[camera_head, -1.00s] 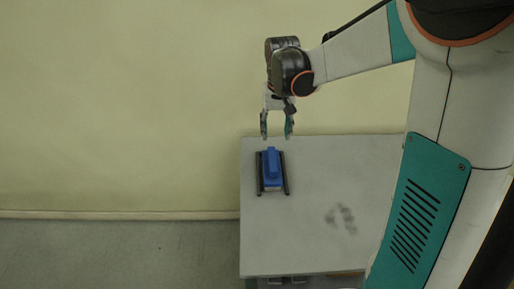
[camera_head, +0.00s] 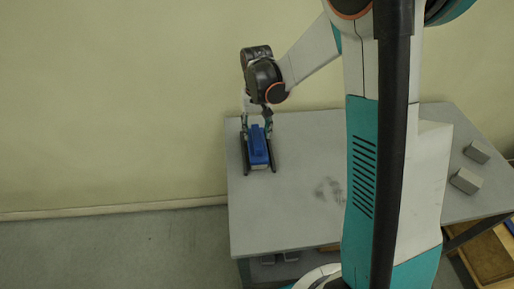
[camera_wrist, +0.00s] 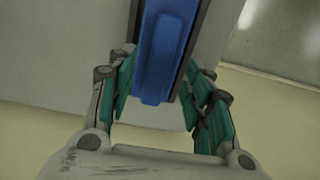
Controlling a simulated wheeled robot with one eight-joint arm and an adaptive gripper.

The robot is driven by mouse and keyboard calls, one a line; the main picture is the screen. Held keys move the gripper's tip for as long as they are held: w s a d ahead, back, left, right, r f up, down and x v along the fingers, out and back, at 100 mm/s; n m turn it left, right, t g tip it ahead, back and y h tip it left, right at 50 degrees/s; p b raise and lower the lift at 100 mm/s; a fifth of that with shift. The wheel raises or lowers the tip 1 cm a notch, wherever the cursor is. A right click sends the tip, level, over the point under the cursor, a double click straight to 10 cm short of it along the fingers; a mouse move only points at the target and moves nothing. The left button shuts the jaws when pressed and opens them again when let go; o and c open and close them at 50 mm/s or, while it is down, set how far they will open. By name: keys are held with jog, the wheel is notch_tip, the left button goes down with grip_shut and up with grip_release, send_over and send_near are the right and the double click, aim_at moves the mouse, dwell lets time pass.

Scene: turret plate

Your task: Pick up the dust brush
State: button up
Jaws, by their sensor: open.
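The dust brush appears to be the blue block-shaped thing (camera_head: 259,146) with a raised ridge, lying between two dark rails on the grey table (camera_head: 290,205). My gripper (camera_head: 257,127) is open at its far end, low over the table. In the wrist view the blue thing (camera_wrist: 164,50) reaches in from the top. Its near end lies between the green fingers of my gripper (camera_wrist: 168,110), with gaps on both sides. No bristles show, and I cannot tell how high the fingertips are above the table.
Two small grey blocks stand on the table's right side, one behind (camera_head: 477,152) and one in front (camera_head: 466,181). A wooden tray (camera_head: 488,257) is low at the right. A pale wall rises behind the table.

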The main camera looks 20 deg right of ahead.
aim_at(257, 136)
notch_tip(257, 136, down, 4)
jog(key=shift+w+f+b, duration=0.1)
jog(key=shift+b, duration=0.65)
jog(key=shift+c, duration=0.3)
grip_shut()
jog(key=shift+r, duration=0.2)
notch_tip(257, 136, up, 20)
jog(key=p, duration=0.6)
jog(key=shift+p, duration=0.3)
